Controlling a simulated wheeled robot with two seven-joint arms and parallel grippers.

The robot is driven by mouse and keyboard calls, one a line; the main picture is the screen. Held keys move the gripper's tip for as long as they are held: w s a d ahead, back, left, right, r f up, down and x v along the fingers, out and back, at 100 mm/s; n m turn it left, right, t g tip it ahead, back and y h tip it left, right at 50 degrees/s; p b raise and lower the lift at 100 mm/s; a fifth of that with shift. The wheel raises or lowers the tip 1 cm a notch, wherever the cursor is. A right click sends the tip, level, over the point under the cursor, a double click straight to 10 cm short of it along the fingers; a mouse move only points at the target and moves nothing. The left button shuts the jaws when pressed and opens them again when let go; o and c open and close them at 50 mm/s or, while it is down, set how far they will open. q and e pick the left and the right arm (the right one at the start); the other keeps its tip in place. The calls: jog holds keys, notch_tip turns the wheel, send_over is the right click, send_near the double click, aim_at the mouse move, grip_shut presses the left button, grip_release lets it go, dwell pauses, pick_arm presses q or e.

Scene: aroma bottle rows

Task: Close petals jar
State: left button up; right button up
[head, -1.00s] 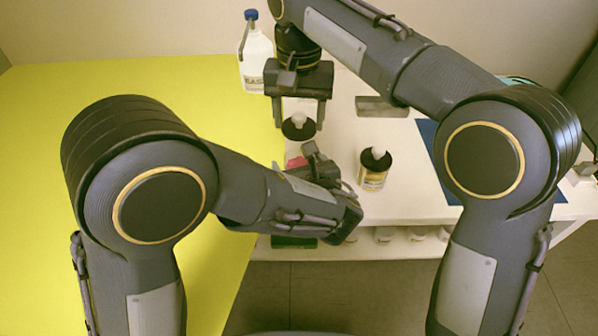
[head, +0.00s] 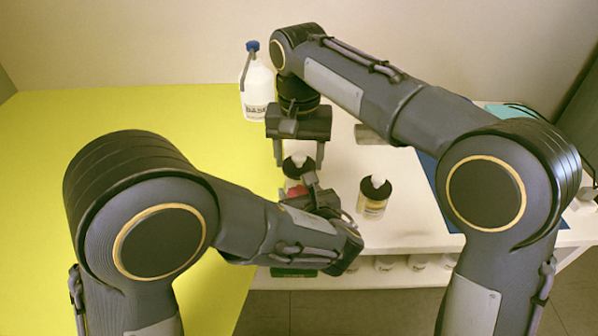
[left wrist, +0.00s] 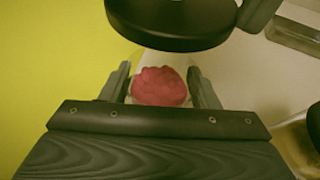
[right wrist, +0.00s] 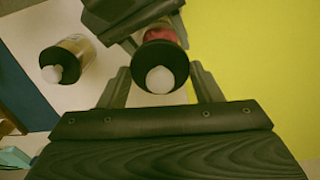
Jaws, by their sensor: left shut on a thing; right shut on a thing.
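My left gripper (left wrist: 162,88) is shut on the petals jar. The jar's mouth, filled with red petals (left wrist: 158,86), shows between its fingers in the left wrist view. In the head view the left gripper (head: 308,190) largely hides the jar; a little red shows. My right gripper (head: 298,160) points down from above, shut on a black lid (head: 297,163) with a white knob. In the right wrist view the lid (right wrist: 160,70) sits between its fingers, red petals behind it. In the left wrist view the lid's dark disc (left wrist: 170,28) hangs over the jar, seemingly apart from the petals.
A second jar with a black lid and white knob (head: 374,198) stands on the white table to the right. A white bottle with a blue cap (head: 257,85) stands behind on the yellow surface (head: 120,115).

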aim_at(299, 168)
jog(key=shift+f, duration=1.25)
jog(key=shift+f, duration=0.85)
jog(key=shift+f, duration=0.65)
jog(key=o, duration=1)
notch_tip(299, 168, up, 12)
jog(key=shift+r, duration=0.1)
